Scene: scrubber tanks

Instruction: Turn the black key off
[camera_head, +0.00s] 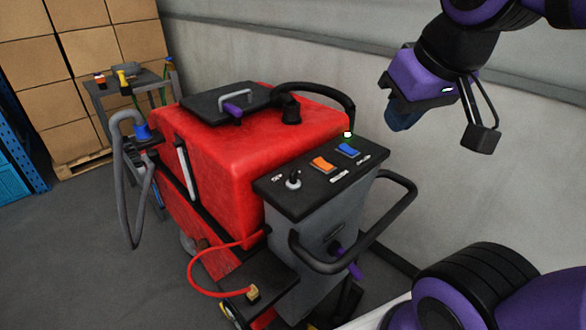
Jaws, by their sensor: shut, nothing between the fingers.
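The black key (293,179) stands in a pale metal lock at the left end of the dark control panel (300,205) on the red floor scrubber (215,165). Its exact turn angle is too small to tell. An orange rocker switch (322,164) and a blue rocker switch (348,150) sit to its right on the panel. My gripper (403,117) is at the upper right, above and to the right of the panel, apart from the key. It is shut and empty.
A black loop handle (400,220) sticks out from the panel's front. A black hose (325,88) arches behind the panel. A grey wall (290,55) stands behind the scrubber. A cart (128,88) and stacked boxes (60,55) are at the back left. The left floor is clear.

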